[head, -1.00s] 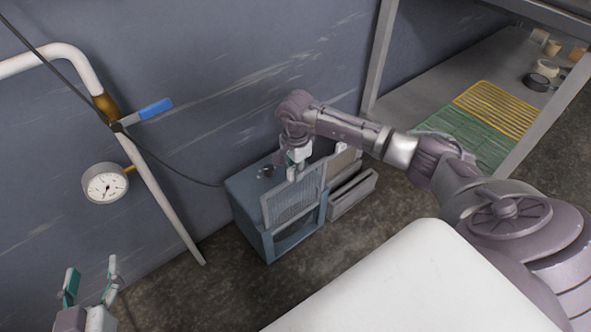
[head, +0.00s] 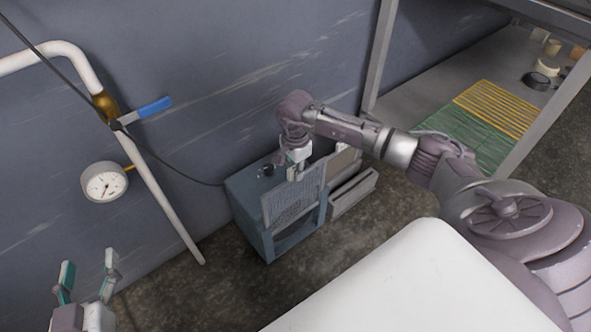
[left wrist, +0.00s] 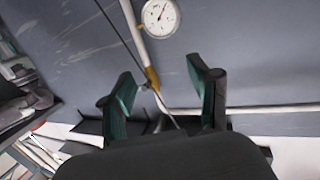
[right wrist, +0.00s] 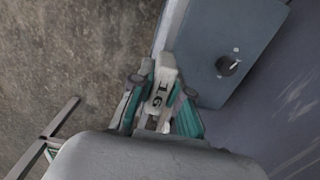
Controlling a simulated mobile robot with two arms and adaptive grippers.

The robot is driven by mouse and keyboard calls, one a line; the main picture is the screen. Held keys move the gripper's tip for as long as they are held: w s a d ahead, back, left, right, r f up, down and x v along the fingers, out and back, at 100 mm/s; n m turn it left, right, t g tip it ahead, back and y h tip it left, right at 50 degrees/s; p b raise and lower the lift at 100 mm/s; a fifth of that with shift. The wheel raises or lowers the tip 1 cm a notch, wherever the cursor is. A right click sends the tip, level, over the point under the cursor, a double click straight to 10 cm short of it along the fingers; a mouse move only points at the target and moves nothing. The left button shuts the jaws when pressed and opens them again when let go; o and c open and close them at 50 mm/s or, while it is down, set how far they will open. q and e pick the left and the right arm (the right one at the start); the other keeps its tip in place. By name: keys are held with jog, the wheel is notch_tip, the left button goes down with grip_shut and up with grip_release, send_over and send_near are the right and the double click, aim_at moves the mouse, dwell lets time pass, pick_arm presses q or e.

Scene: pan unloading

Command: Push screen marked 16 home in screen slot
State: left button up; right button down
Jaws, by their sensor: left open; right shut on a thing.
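The screen (head: 293,205) is a grey mesh panel with a pale frame. It stands tilted at the open front of a blue-grey box (head: 245,200) on the floor by the wall. No number on it is readable. My right gripper (head: 298,171) is shut on the screen's top edge; the right wrist view shows its jaws (right wrist: 158,92) closed on a pale grip piece. The box's lower front opening shows below the screen. The slot itself is hidden. My left gripper (head: 88,270) is open and empty at the lower left, far from the box.
A grey tray-like bin (head: 352,192) stands right beside the box. A pressure gauge (head: 104,182) and a pipe with a blue-handled valve (head: 154,107) are on the left wall. A shelf (head: 430,110) with green and yellow slatted mats is at the right.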

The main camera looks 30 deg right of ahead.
pick_arm(q)
jog(key=shift+w+d+r+t+h+b, duration=0.1)
jog(key=shift+d+r+t+h+b, duration=0.1)
jog(key=shift+r+t, duration=0.4)
jog(key=shift+w+d+r+t+h+b, duration=0.15)
jog(key=shift+r+t, duration=0.15)
jog(key=shift+r, duration=0.6)
pick_arm(e)
jog(key=shift+f, duration=0.45)
pick_arm(q)
jog(key=shift+s+d+r+t+h+b, duration=0.15)
jog(key=shift+r+t+h+b, duration=0.15)
jog(key=shift+r+t, duration=0.8)
pick_arm(e)
jog(key=shift+f, duration=0.4)
dwell(0.6)
pick_arm(q)
jog(key=shift+s+r+t+h+b, duration=0.15)
jog(key=shift+r+t, duration=0.05)
jog(key=shift+r, duration=0.45)
jog(key=shift+s+r+t+h+b, duration=0.1)
jog(key=shift+r+t+b, duration=0.1)
jog(key=shift+r, duration=0.45)
pick_arm(e)
jog(key=shift+f, duration=0.35)
